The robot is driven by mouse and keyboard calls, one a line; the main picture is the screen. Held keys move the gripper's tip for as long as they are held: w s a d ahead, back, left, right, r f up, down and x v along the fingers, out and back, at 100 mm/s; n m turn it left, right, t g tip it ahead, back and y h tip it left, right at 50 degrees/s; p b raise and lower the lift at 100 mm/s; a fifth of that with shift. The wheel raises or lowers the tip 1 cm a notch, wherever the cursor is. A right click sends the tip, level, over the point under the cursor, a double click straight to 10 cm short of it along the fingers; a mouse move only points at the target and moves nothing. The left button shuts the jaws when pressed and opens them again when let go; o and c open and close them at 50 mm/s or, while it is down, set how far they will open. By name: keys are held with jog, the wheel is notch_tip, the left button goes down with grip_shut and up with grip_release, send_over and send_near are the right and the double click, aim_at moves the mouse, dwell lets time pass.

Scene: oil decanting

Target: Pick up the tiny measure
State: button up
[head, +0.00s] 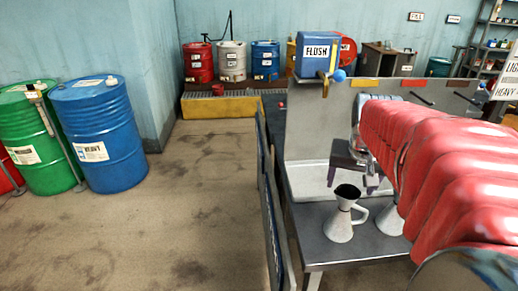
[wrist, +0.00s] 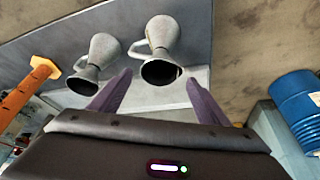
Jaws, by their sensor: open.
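Two pale metal measures with dark funnel mouths and side handles stand on the grey bench. One measure (head: 340,224) is in plain view in the head view, below my gripper; in the wrist view this measure (wrist: 165,42) appears beyond and between my fingertips. The other measure (head: 390,222) is mostly hidden by my red-sleeved arm and shows on the left in the wrist view (wrist: 100,52). They look close in size, so I cannot tell which is the tiny one. My gripper (head: 352,183) is open and empty, its purple fingers (wrist: 158,82) apart from both measures.
The bench (head: 318,228) has a raised back panel. A blue FLUSH container (head: 318,62) with a tap stands above it. A blue drum (head: 105,140) and a green drum (head: 40,150) stand far left. The bench's front left is clear.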

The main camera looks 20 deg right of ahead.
aim_at(348, 192)
jog(key=shift+x, duration=2.65)
jog(key=shift+s, duration=0.1)
jog(key=c, duration=1.7)
jog(key=shift+r, duration=5.05)
